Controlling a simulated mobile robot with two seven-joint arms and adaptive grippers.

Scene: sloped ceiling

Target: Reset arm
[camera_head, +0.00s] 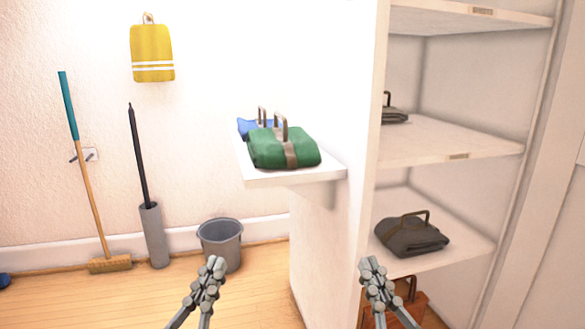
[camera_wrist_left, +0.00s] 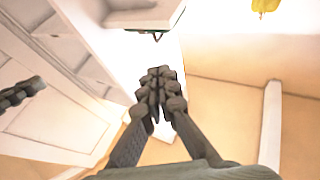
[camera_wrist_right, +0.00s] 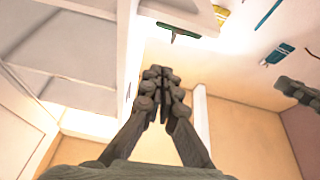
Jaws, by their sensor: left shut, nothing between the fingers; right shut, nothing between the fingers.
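My left gripper (camera_head: 214,266) is at the bottom of the head view, in front of the grey bucket. It is shut and empty, and its closed fingers show in the left wrist view (camera_wrist_left: 158,75). My right gripper (camera_head: 371,266) is at the bottom right of the head view, in front of the shelf unit. It is shut and empty, and its closed fingers show in the right wrist view (camera_wrist_right: 160,74). Both grippers are apart from each other and appear to touch nothing.
A white ledge (camera_head: 262,180) bears a green bag (camera_head: 268,148) and a blue bag (camera_head: 245,128). The shelf unit (camera_head: 420,146) holds dark bags (camera_head: 410,238); an orange-brown bag (camera_head: 418,305) is below. A bucket (camera_head: 221,240), broom (camera_head: 92,210) and grey holder (camera_head: 152,235) stand left.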

